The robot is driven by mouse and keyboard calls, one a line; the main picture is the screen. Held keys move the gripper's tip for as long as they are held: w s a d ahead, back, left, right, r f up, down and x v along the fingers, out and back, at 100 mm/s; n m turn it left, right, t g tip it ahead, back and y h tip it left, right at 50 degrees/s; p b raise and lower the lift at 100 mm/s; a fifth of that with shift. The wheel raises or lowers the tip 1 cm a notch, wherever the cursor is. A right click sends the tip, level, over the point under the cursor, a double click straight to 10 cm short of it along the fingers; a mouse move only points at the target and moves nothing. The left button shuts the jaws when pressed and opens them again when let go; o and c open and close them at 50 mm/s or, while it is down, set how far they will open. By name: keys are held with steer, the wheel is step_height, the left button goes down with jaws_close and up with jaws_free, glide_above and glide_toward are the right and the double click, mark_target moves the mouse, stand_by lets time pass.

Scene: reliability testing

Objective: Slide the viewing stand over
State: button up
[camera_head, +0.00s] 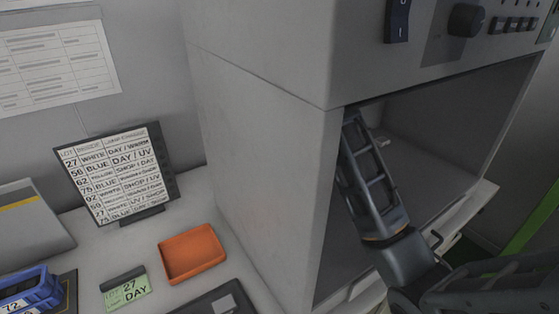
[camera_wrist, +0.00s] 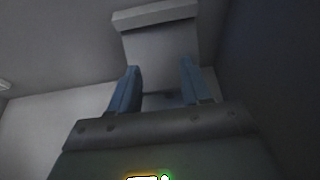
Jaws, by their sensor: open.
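My gripper (camera_wrist: 160,66) reaches into the grey light booth (camera_head: 262,180) through its open front. Its two blue fingers are apart in the wrist view. A light grey slanted panel with a raised lip, likely the viewing stand (camera_wrist: 158,42), lies just beyond and between the fingertips. Whether the fingers touch it I cannot tell. In the head view my arm runs up along the booth's left opening edge, and the fingertips and most of the stand are hidden by the arm and the booth.
The booth's left wall and top edge are close to my arm; the booth's right interior looks clear. Left of the booth are an orange tray (camera_head: 192,253), a lot chart board (camera_head: 119,174), a green card (camera_head: 127,292) and a blue rack (camera_head: 27,290).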

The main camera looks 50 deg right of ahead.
steer(key=w+d, duration=0.1)
steer(key=w, duration=0.2)
steer(key=w+d, duration=0.1)
steer(key=w, duration=0.3)
steer(key=w+d+p, duration=0.1)
steer(key=w, duration=0.3)
steer(key=shift+d+r, duration=0.1)
steer(key=shift+r, duration=0.05)
steer(key=x, duration=0.3)
steer(key=shift+f, duration=0.4)
steer(key=shift+w+f, duration=0.3)
steer(key=shift+f, duration=0.35)
jaws_close()
